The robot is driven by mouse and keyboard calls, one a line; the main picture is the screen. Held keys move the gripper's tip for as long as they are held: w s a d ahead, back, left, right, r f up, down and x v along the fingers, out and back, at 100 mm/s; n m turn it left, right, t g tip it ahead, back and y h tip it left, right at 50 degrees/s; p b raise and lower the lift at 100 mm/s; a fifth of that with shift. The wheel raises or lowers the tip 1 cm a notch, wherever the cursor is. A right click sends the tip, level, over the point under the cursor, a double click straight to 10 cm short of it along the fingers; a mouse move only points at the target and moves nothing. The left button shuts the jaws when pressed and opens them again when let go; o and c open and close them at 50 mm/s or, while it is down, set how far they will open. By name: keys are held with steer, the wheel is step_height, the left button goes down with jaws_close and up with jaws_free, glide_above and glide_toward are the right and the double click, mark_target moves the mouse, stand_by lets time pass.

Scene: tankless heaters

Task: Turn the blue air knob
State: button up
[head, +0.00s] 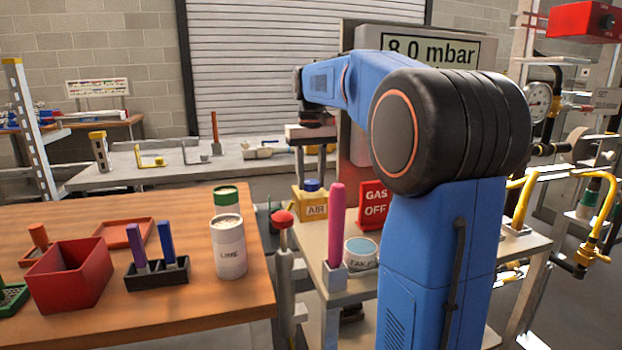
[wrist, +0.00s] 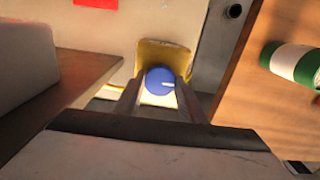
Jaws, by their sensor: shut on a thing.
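The blue air knob (head: 312,185) sits on top of a yellow block labelled AIR (head: 313,206) on the small bench. My gripper (head: 312,177) reaches down from above onto the knob. In the wrist view my gripper's (wrist: 160,84) two fingers stand on either side of the knob and are shut on it. The fingertips partly hide the knob's sides.
Right of the block stand a pink-handled tool (head: 336,225), a round tin (head: 361,252) and a red GAS OFF sign (head: 375,204). A display (head: 432,50) reads 8.0 mbar, partly hidden by my arm. The wooden table (head: 190,310) at left holds a LIME canister (head: 229,245).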

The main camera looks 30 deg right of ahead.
mark_target(311, 181)
steer(key=shift+n, duration=0.9)
steer(key=o, duration=1)
steer(key=shift+o, duration=0.2)
step_height(311, 181, up, 17)
steer(key=shift+r, duration=0.2)
